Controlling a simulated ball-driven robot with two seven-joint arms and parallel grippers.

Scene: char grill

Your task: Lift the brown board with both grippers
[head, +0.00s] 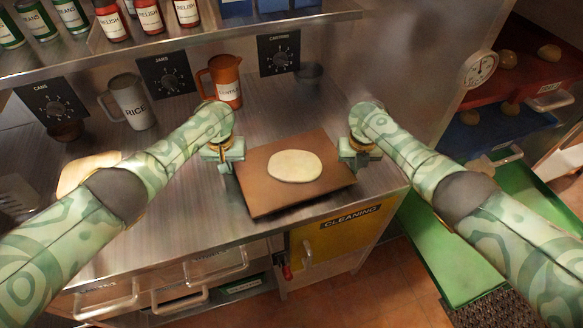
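The brown board (262,196) is a flat square at the front of the metal counter, with a pale flat oval (295,166) lying on it. My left gripper (229,160) is at the board's left edge, near its far left corner. My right gripper (353,154) is at the board's right edge. Both grippers are very close to the board, but their fingertips are small and partly hidden, so I cannot tell whether they are closed on it. I cannot tell whether the board rests on the counter or is slightly above it.
A grey jug labelled RICE (133,104) and an orange-brown jug (226,82) stand behind on the counter (190,225). A dark small cup (309,74) stands at the back. A pale round item (86,172) lies left, partly behind my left arm. A shelf of cans (148,15) is above.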

